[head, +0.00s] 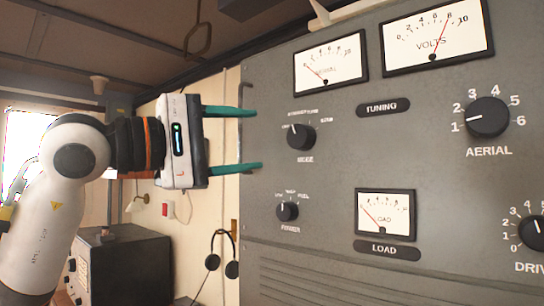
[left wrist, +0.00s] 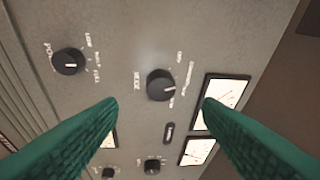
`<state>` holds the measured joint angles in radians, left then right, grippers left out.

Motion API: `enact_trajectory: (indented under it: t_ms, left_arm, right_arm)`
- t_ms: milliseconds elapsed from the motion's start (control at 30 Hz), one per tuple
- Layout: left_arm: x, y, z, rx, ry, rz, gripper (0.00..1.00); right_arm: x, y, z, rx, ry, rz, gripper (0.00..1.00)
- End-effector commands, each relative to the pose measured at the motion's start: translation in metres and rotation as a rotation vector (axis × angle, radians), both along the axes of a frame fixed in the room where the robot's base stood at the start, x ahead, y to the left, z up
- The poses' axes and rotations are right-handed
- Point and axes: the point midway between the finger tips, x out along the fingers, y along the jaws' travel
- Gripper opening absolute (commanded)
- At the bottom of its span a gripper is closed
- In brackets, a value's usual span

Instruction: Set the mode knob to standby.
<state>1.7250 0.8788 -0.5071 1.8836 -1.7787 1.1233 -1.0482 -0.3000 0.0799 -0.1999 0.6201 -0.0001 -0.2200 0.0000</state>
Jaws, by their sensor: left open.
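The mode knob (head: 301,136) is a black round knob with a white pointer line, on the upper left of the grey panel, above the label MODE. Its pointer tilts up and left in the head view; the position words around it are too small to read surely. In the left wrist view the mode knob (left wrist: 161,85) lies ahead, between the lines of the two fingers. My left gripper (head: 250,139) is open and empty, with green fingers pointing at the panel, left of the knob and apart from it. My right gripper is not in view.
The power knob (head: 287,211) sits below the mode knob. The grey panel (head: 330,245) also carries a load meter (head: 385,214), an aerial knob (head: 487,117), a drive knob (head: 533,232) and a volts meter (head: 437,36). A headset (head: 232,268) hangs left of the panel.

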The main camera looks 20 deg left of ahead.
Motion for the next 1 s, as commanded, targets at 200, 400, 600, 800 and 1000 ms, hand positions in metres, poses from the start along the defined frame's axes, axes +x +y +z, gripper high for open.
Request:
enact_trajectory:
  t_ms: [200, 400, 600, 800, 1000]
  left_arm:
    - [-0.025, 0.020, -0.005, -0.002, -0.001, 0.000, 0.60]
    - [-0.032, 0.024, -0.004, 0.000, 0.000, 0.000, 0.60]
    - [-0.032, 0.024, -0.003, 0.000, 0.000, -0.001, 0.60]
    - [-0.031, 0.024, -0.004, 0.000, 0.000, -0.001, 0.60]
    - [-0.031, 0.024, -0.004, 0.000, 0.000, 0.000, 0.60]
  right_arm:
    - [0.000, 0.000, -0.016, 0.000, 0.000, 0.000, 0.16]
    - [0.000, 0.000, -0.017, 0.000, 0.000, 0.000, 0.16]
    - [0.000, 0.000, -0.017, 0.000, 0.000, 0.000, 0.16]
    - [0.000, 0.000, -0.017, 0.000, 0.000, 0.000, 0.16]
    - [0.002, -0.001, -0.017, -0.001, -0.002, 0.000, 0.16]
